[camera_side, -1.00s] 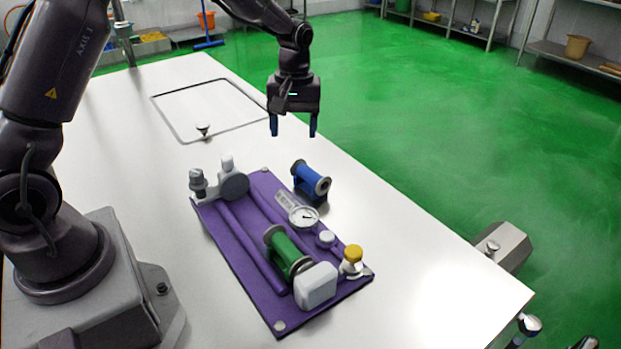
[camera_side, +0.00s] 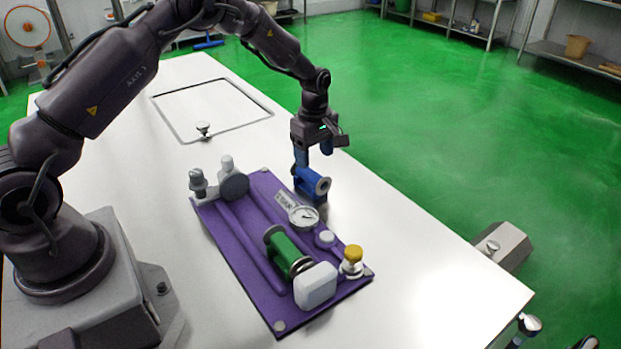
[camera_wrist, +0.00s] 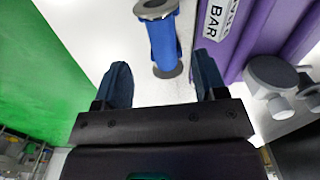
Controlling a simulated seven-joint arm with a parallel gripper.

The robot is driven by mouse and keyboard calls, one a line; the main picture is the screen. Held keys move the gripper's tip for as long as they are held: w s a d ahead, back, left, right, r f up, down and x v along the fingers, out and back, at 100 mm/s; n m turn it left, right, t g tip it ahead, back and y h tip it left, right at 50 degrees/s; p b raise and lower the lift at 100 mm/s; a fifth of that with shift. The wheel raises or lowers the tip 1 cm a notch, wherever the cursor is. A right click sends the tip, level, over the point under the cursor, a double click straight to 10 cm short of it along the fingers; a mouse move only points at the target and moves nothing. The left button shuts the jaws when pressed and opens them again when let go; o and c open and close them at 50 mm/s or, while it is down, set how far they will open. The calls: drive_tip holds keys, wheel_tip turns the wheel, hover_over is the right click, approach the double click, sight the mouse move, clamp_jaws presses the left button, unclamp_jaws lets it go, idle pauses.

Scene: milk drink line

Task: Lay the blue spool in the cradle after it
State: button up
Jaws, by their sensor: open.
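My gripper (camera_side: 314,161) is pointed down over the spool, open. In the wrist view my gripper (camera_wrist: 162,72) has its fingers apart, with the spool's near flange between the fingertips and clear of both. A green spool (camera_side: 286,252) lies on the purple board. I cannot make out which part is the cradle.
The board carries a round gauge (camera_side: 303,216), a white block (camera_side: 316,286), a yellow-topped knob (camera_side: 352,256), and grey fittings (camera_side: 234,186) at its far left end. The gauge is close to the blue spool. The table right of the board is clear.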

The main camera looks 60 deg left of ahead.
sight(310, 171)
drive_tip(key=f, duration=0.2)
drive_tip(key=a+f, duration=0.1)
drive_tip(key=f, duration=0.1)
drive_tip(key=shift+s+f, duration=0.15)
drive_tip(key=shift+f, duration=0.7)
drive_tip(key=shift+f, duration=0.25)
clamp_jaws()
